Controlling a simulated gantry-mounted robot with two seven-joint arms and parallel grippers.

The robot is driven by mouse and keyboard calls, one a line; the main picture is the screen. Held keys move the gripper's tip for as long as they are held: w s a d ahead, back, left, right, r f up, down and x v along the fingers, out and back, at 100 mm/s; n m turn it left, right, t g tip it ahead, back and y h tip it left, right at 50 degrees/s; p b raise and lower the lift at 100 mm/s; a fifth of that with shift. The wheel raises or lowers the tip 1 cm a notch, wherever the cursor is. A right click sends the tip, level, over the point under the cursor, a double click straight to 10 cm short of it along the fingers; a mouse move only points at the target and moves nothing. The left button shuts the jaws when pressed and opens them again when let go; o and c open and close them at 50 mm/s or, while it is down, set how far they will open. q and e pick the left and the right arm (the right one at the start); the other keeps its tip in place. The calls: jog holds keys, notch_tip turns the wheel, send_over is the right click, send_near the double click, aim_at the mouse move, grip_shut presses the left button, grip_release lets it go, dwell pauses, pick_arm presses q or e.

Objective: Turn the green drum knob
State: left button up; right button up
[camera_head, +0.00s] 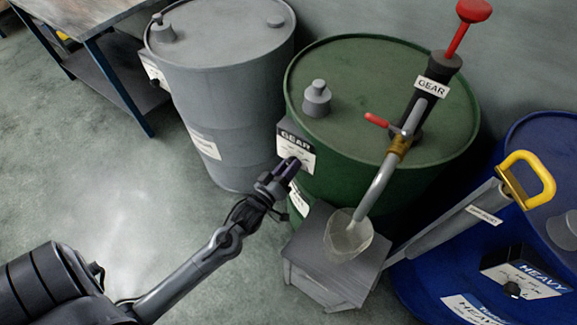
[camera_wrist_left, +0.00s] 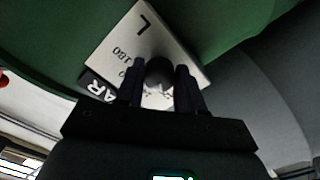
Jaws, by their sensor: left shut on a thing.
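The green drum (camera_head: 350,75) stands in the middle of the head view, with a GEAR label box (camera_head: 297,150) on its left side. My left gripper (camera_head: 290,163) reaches in from the left and is at that box. In the left wrist view, the dark round knob (camera_wrist_left: 160,72) sits on a white dial plate (camera_wrist_left: 140,40) with printed numbers. The fingers of my left gripper (camera_wrist_left: 160,90) are on both sides of the knob, shut on it. In the head view the knob is hidden by the gripper. My right gripper is not in view.
A grey drum (camera_head: 222,80) stands to the left and a blue drum (camera_head: 540,180) to the right. A clear container (camera_head: 347,238) sits on a small grey stand (camera_head: 325,275) below the pump spout (camera_head: 378,185). A table (camera_head: 85,25) stands at upper left. The floor at left is clear.

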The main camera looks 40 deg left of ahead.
pick_arm(q)
jog(key=shift+a+m+p, duration=0.15)
jog(key=shift+m+p, duration=7)
jog(key=shift+m, duration=0.65)
jog(key=o, duration=1)
jog(key=shift+o, duration=0.2)
